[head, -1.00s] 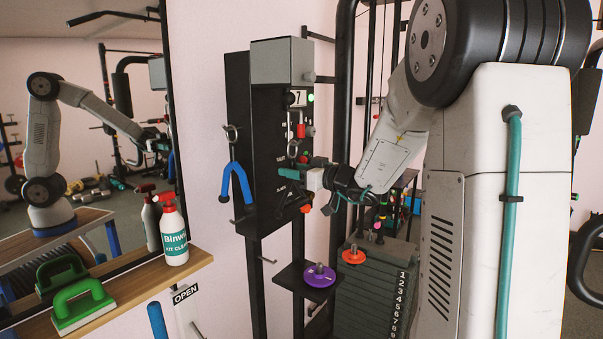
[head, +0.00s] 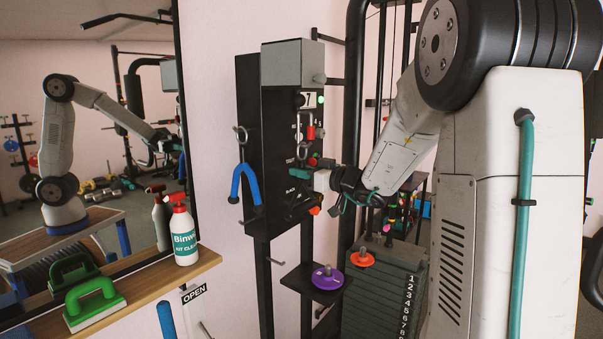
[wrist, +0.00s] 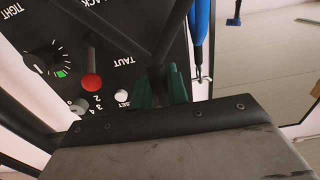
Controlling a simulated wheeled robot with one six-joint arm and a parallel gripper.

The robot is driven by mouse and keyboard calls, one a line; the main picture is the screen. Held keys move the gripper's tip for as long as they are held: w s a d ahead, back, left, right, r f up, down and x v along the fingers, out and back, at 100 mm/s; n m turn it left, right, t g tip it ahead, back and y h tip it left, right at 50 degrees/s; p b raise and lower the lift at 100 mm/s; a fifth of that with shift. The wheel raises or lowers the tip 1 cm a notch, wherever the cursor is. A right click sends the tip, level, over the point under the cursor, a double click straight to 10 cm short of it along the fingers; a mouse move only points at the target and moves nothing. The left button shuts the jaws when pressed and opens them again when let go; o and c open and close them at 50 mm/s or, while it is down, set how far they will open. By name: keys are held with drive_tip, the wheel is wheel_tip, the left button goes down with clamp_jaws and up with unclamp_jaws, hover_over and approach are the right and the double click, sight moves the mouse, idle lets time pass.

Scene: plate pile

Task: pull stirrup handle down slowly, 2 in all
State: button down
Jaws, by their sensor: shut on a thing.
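Much of the grip is hidden behind the grey housing in the wrist view, and the handle is hard to make out in the head view.
The panel has a dial (wrist: 43,62), a red knob (wrist: 91,82), and TAUT and SLACK marks. A blue handle (head: 243,182) hangs at its left.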

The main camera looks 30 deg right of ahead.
sight(304, 206)
drive_tip(key=shift+f, duration=1.25)
drive_tip(key=shift+f, duration=1.3)
drive_tip(key=shift+f, duration=1.1)
drive_tip(key=shift+f, duration=1.15)
